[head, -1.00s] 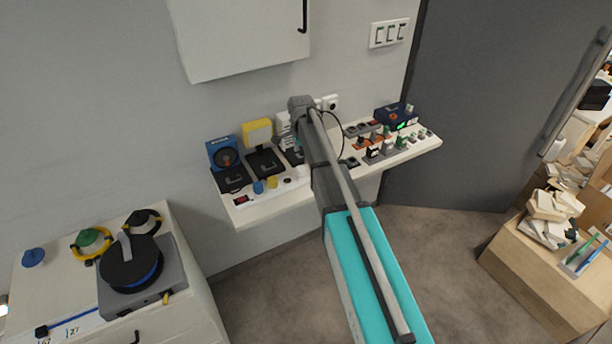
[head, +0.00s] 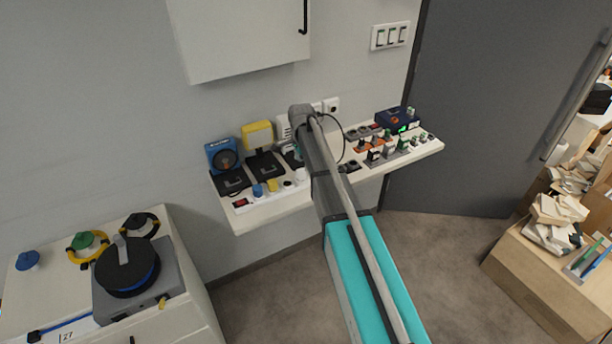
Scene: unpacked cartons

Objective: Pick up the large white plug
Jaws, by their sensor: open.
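A white shelf (head: 262,215) on the wall holds several plugs and adapters. A white upright piece (head: 300,175), possibly the large white plug, stands near the shelf's front edge, close to the left side of my arm. It is small in view, so I cannot be sure of it. My arm reaches over the shelf, and its wrist is above the shelf's back near the wall. My gripper (head: 298,152) is mostly hidden behind the arm; it is open, and nothing shows held in it. I cannot tell its distance from the white piece.
Yellow (head: 258,135) and blue (head: 222,155) devices stand at the shelf's left. A dark blue box (head: 394,119) and small connectors crowd its right. A wall cabinet (head: 245,38) hangs above. A cable reel (head: 127,268) sits on a white cabinet at left. Open floor lies below.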

